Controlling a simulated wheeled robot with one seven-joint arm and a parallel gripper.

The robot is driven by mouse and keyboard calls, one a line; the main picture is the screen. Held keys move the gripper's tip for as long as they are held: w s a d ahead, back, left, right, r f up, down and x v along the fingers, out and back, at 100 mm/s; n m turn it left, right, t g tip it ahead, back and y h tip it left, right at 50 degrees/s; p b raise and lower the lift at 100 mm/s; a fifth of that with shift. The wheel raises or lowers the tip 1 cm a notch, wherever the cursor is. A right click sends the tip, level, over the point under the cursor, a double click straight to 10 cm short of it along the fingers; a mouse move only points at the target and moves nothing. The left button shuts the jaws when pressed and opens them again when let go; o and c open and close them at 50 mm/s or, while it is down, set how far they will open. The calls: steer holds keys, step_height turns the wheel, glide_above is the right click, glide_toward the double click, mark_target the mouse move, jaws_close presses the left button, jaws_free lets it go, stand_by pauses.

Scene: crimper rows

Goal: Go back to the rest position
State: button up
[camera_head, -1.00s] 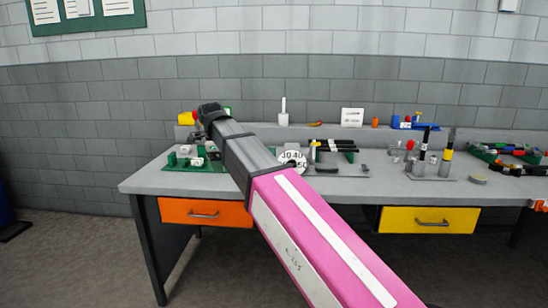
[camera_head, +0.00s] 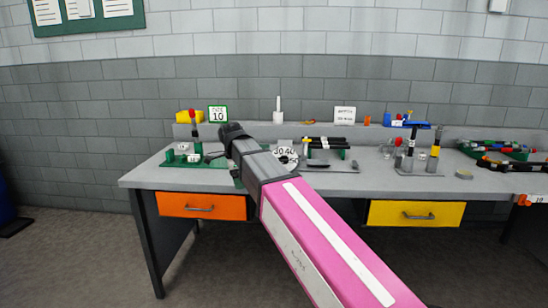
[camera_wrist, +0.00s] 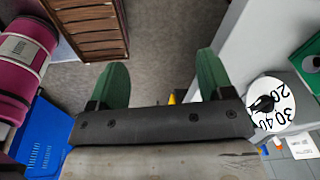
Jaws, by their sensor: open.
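My gripper shows in the wrist view (camera_wrist: 160,85) with its two green fingertips spread wide apart and nothing between them. Bare grey floor and part of a brown slatted crate lie beyond the fingers there. In the head view my pink and grey arm reaches up and left over the front of the grey workbench (camera_head: 330,184).
A round white numbered dial (camera_wrist: 272,105) is close to the right of my gripper. A blue crate (camera_wrist: 42,140) is at lower left. The bench holds a green fixture (camera_head: 190,159), upright tools and a green tray (camera_head: 495,152). Orange (camera_head: 203,206) and yellow (camera_head: 416,214) drawers are shut.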

steer(key=s+d+f+n, duration=0.2)
steer(key=d+f+n, duration=0.6)
steer(key=d+f, duration=1.05)
steer(key=s+d+f+n+g+y, duration=0.1)
steer(key=s+d+f+n, duration=0.7)
steer(key=d+f, duration=0.5)
steer(key=shift+s+f, duration=0.5)
steer(key=shift+s, duration=0.2)
